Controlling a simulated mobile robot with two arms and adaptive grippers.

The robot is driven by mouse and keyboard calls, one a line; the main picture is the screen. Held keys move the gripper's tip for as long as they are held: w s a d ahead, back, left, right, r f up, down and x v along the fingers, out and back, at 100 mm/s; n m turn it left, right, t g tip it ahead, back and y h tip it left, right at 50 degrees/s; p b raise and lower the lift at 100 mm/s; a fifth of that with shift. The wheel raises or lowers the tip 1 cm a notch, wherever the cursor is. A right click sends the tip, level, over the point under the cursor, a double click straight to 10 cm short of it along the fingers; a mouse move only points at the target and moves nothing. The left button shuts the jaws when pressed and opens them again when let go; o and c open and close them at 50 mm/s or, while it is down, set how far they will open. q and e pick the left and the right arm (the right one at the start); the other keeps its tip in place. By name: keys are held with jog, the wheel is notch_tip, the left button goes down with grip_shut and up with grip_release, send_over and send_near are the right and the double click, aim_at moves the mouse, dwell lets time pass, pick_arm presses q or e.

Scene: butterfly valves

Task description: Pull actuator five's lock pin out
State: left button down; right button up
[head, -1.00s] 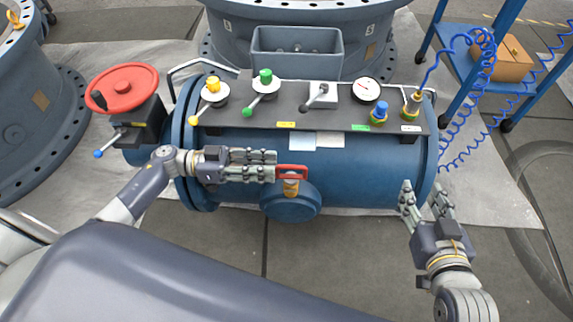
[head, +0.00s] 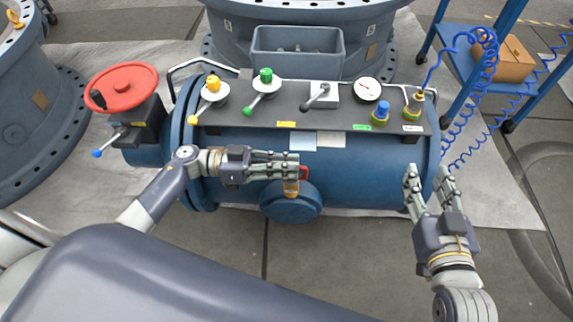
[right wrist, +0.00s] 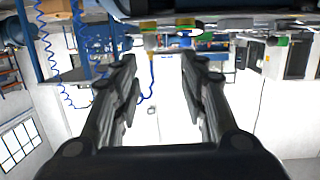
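The red pull handle (head: 306,174) sits over an orange-yellow collar (head: 291,188) on the round blue housing (head: 290,205) at the front of the blue cylinder. My left gripper (head: 297,166) points right, with its fingertips at the handle. Its fingers hide most of the handle, and only the right end shows red. I cannot tell whether the fingers grip it or only lie around or over it. My right gripper (head: 428,174) is open and empty at the cylinder's right end, away from the handle. Its spread fingers also show in the right wrist view (right wrist: 158,62).
A dark panel (head: 345,117) on the cylinder carries levers, a gauge (head: 367,89) and a blue knob (head: 381,112). A red handwheel (head: 121,88) stands at the left. A blue cart (head: 460,70) with a coiled hose is at the upper right. The floor in front is clear.

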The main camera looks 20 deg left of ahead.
pick_arm(q)
jog(key=shift+s, duration=0.1)
notch_tip(320, 180, up, 2)
jog(key=p, duration=0.2)
jog(key=shift+d+p, duration=0.1)
jog(key=shift+p, duration=0.2)
jog(key=shift+r+p, duration=0.9)
jog(key=shift+p, duration=0.3)
pick_arm(e)
jog(key=s+d+f+g+h, duration=0.1)
jog(key=s+d+f+g, duration=0.2)
jog(key=s+f+g, duration=0.3)
jog(key=s+d+f+g+h, duration=0.2)
jog(key=s+f+g, duration=0.4)
jog(key=s, duration=0.5)
jog(key=shift+d+f+m, duration=0.3)
jog(key=shift+d+f, duration=0.35)
jog(key=shift+d, duration=0.05)
pick_arm(q)
jog(key=c, duration=1.7)
grip_release()
jog(key=shift+r, duration=0.1)
jog(key=shift+s+r, duration=0.1)
jog(key=shift+s, duration=0.05)
pick_arm(e)
jog(key=shift+s+r, duration=0.1)
jog(key=shift+s, duration=0.1)
